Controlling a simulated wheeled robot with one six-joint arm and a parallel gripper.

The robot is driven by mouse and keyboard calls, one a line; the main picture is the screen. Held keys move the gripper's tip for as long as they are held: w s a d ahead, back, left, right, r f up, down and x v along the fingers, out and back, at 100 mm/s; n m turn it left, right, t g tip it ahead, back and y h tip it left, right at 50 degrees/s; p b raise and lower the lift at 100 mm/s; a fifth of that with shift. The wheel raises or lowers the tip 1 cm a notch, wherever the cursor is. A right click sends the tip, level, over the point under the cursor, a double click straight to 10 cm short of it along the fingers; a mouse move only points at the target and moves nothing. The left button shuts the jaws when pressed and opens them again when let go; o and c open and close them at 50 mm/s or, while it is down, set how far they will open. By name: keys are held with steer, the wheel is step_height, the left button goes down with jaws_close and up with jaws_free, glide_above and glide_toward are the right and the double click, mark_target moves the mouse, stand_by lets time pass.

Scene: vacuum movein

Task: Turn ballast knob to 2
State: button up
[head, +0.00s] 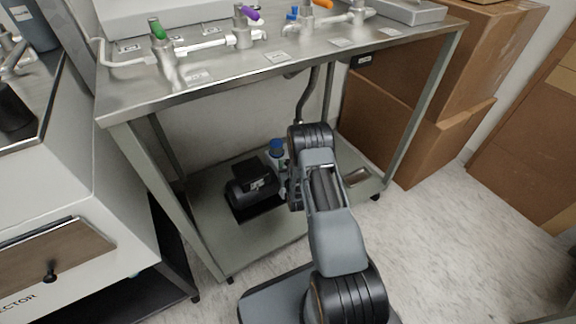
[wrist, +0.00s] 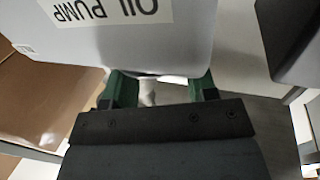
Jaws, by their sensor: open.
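On the lower shelf of the steel table, a black machine (head: 248,192), seemingly the pump, sits left of my arm. A blue-topped part (head: 277,147) stands behind it, close to my wrist. In the wrist view, a light grey body (wrist: 150,40) with an upside-down "OIL PUMP" label (wrist: 100,8) fills the top. My gripper (wrist: 162,88) shows there with its two green fingers apart, just below the edge of that body. A small pale shape (wrist: 147,94) shows between the fingers; I cannot tell what it is. I cannot make out the ballast knob or its setting.
The table top (head: 285,65) above my arm carries metal valves with green (head: 156,28), purple (head: 249,13) and orange handles. Its right leg (head: 425,105) stands beyond my arm. Cardboard boxes (head: 435,70) stand at right. Open floor (head: 440,240) lies right of my arm.

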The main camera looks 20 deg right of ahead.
steer(key=c, duration=0.9)
steer(key=m+h, duration=0.1)
steer(key=h+b, duration=0.1)
steer(key=shift+w+a+f+m+g+h, duration=0.1)
steer(key=shift+a+m+g+h, duration=0.1)
steer(key=shift+m+g+h, duration=0.15)
steer(key=shift+c, duration=0.2)
steer(key=shift+m+g+h, duration=0.45)
steer(key=shift+m+h, duration=0.2)
steer(key=shift+h, duration=0.2)
steer(key=o, duration=0.9)
steer(key=shift+o, duration=0.2)
steer(key=p+v, duration=0.3)
steer(key=v, duration=1.1)
